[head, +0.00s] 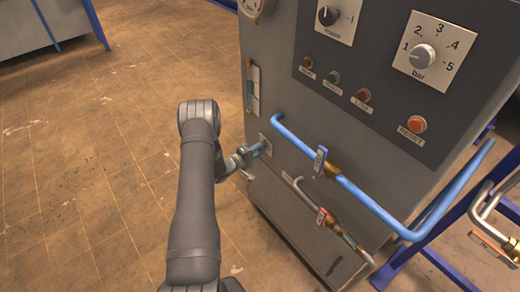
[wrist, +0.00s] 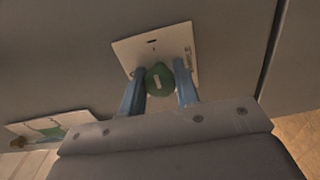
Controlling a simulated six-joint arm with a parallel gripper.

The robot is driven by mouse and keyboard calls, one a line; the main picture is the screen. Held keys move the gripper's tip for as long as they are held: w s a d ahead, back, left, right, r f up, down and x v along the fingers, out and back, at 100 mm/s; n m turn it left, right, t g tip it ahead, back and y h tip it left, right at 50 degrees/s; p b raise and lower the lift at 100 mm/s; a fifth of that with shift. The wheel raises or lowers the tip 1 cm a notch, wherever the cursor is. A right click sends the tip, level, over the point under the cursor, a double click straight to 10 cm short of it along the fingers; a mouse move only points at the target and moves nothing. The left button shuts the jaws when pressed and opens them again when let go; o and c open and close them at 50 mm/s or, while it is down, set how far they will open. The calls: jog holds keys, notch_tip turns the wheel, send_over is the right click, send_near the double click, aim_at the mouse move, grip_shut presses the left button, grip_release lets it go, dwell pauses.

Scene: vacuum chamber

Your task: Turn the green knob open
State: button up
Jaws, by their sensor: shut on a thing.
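The green knob (wrist: 160,78) shows in the wrist view, in front of a pale square plate (wrist: 130,50) on the grey cabinet wall. A light mark runs across the knob's face. My gripper (wrist: 160,84) has its two blue fingers on either side of the knob and is shut on it. In the head view, my gripper (head: 262,147) reaches the cabinet's left face, low down. The knob is hidden there by the gripper, and part of the plate (head: 265,140) shows beside the fingertips.
The grey cabinet (head: 275,105) carries a dark panel with dials and buttons. A blue pipe (head: 355,192) with a valve handle (head: 320,160) sticks out right of my gripper, with a thinner metal pipe (head: 306,198) below. Open tiled floor (head: 90,150) lies to the left.

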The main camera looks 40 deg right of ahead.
dwell(0.4)
jog(key=o, duration=0.9)
jog(key=shift+o, duration=0.2)
jog(key=a, duration=1.7)
jog(key=shift+a, duration=0.2)
jog(key=d, duration=1.7)
jog(key=shift+d, duration=0.25)
jog(key=shift+a, duration=0.1)
